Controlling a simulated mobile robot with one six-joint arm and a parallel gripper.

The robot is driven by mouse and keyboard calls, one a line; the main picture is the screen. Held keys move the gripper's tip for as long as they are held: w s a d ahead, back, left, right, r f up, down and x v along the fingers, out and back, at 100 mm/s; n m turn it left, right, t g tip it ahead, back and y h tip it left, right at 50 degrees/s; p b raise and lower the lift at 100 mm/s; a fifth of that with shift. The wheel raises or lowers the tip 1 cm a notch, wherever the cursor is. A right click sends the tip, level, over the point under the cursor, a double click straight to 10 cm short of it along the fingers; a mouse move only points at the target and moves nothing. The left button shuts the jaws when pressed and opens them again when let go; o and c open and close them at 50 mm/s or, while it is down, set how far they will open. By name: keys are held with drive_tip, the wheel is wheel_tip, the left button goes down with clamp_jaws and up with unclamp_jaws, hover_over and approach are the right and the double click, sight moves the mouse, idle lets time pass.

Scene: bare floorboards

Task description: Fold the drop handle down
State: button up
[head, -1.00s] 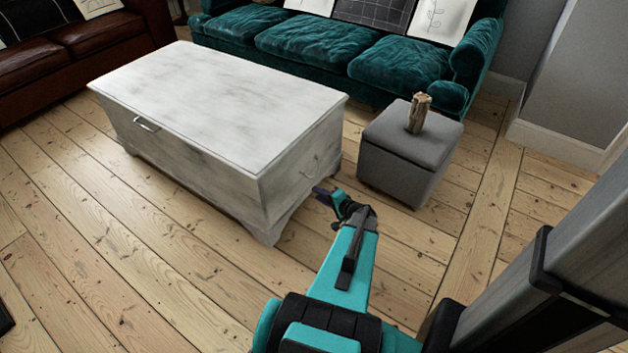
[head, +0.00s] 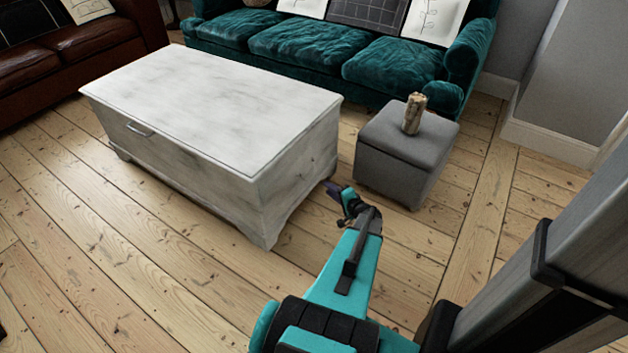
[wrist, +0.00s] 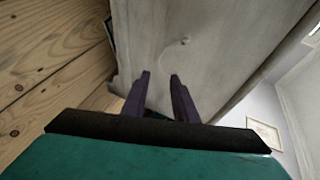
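The white wooden chest (head: 215,90) stands on the floor left of my arm. A metal drop handle (head: 139,130) is on its long front face. On its right end panel, the wrist view shows a small round fitting (wrist: 185,41) and a faint curved bar (wrist: 163,54), which look like an end handle; its exact pose is hard to tell. My gripper (head: 332,187) is close to the end panel, low on its right side. In the wrist view my gripper (wrist: 160,76) has its two dark fingers apart, pointing at the panel, with nothing seen between them. Whether they touch it is unclear.
A grey ottoman (head: 400,150) with a wooden log-like piece (head: 414,113) on it stands just right of my gripper. A teal sofa (head: 320,50) is behind the chest, a brown leather sofa (head: 75,55) at far left. The floorboards (head: 120,240) in front are clear.

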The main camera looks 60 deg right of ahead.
drive_tip(key=b+x, duration=0.1)
drive_tip(key=x, duration=1.1)
drive_tip(key=shift+f, duration=0.1)
clamp_jaws()
